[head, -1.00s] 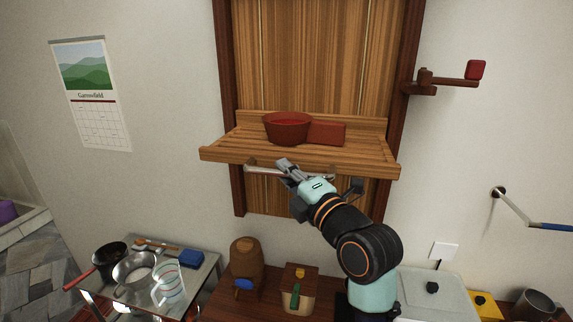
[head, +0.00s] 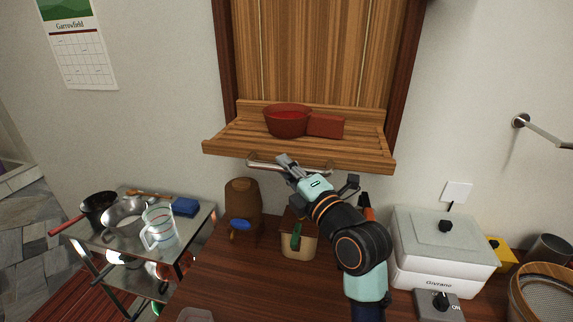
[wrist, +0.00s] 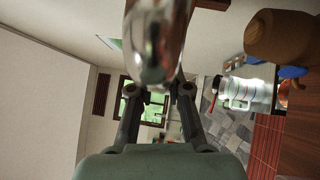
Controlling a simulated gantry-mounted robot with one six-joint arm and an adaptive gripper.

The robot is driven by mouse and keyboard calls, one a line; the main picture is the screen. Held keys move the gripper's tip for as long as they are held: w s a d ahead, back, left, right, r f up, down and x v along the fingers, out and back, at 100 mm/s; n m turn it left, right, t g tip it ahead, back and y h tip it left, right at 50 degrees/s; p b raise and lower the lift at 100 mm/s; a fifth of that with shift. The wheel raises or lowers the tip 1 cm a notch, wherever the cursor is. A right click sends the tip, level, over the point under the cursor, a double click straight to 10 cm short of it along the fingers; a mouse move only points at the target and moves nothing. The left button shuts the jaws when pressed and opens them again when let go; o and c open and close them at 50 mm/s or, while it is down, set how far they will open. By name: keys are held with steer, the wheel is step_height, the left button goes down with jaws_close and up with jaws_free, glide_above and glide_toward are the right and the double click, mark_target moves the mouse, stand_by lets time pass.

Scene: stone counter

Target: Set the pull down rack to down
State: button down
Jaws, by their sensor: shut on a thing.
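The pull down rack (head: 235,140) is a slatted wooden shelf in front of a tall wooden back panel with dark side rails. A bare metal handle bar (head: 262,164) runs under its front edge. My gripper (head: 289,163) is shut on this bar near its middle, from below and in front. In the wrist view the shiny bar (wrist: 155,45) crosses between the fingers of my gripper (wrist: 158,92). A red bowl (head: 287,122) and a red block (head: 326,126) stand on the shelf. The shelf looks level and hangs low, a little above the counter items.
A wooden canister (head: 242,205) and a small box with a green part (head: 298,240) stand on the counter (head: 225,285) below the rack. A white appliance (head: 445,245) is at right. A metal cart (head: 150,255) with pans and a jug (head: 160,228) is at left.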

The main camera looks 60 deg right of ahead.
steer(key=shift+d+f, duration=0.1)
steer(key=shift+f, duration=0.45)
steer(key=c, duration=1.1)
jaws_free()
steer(key=shift+r, duration=0.1)
steer(key=shift+s, duration=0.1)
steer(key=v, duration=1.2)
